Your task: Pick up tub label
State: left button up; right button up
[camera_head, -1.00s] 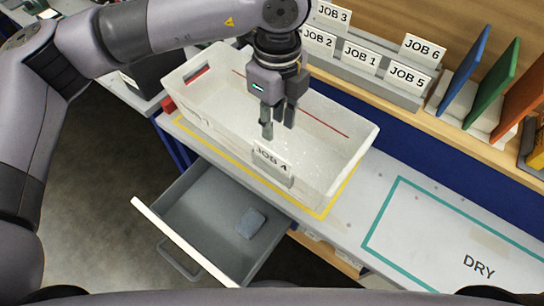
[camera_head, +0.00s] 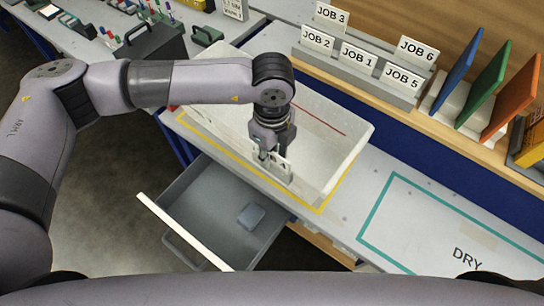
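The tub label (camera_head: 285,166), a white card reading JOB 4 in the earlier frame, stands upright in a small grey holder (camera_head: 279,179) on the front of the white tub (camera_head: 335,155). My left gripper (camera_head: 271,157) points down at the label, its fingers overlapping the card and hiding most of its lettering. I cannot tell whether the fingers are closed on it. My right gripper is not in view.
A grey drawer (camera_head: 192,207) hangs open below the tub, with a small blue-grey block (camera_head: 251,216) inside. Behind, a rack (camera_head: 354,75) holds several JOB cards. The teal DRY area (camera_head: 430,235) at right is mostly clear.

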pick_arm(q)
grip_shut()
dwell(0.5)
